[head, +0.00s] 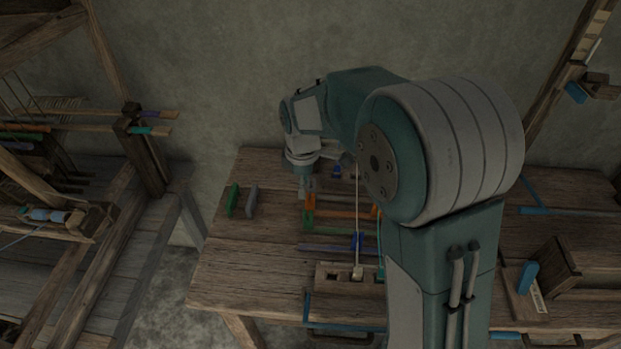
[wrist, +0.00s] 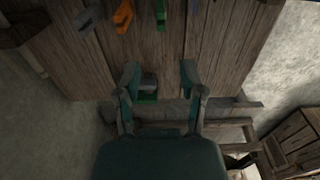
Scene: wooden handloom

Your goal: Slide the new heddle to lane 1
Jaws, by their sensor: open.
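My gripper (head: 305,186) points down over the back of the wooden table, just left of the coloured bars. In the wrist view my gripper (wrist: 160,72) is open, with its two fingers apart. A small grey and green piece (wrist: 148,86) lies between and beyond the fingers, nearer the left one; I cannot tell whether it is touched. A thin pale upright rod (head: 357,215) stands in a wooden block with square holes (head: 332,276), with a blue piece (head: 357,241) on it. I cannot tell which piece is the new heddle, and no lane 1 marking is readable.
A green block (head: 233,200) and a grey block (head: 251,201) stand at the left. My arm hides the table's middle right. A loom (head: 150,150) stands at far left.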

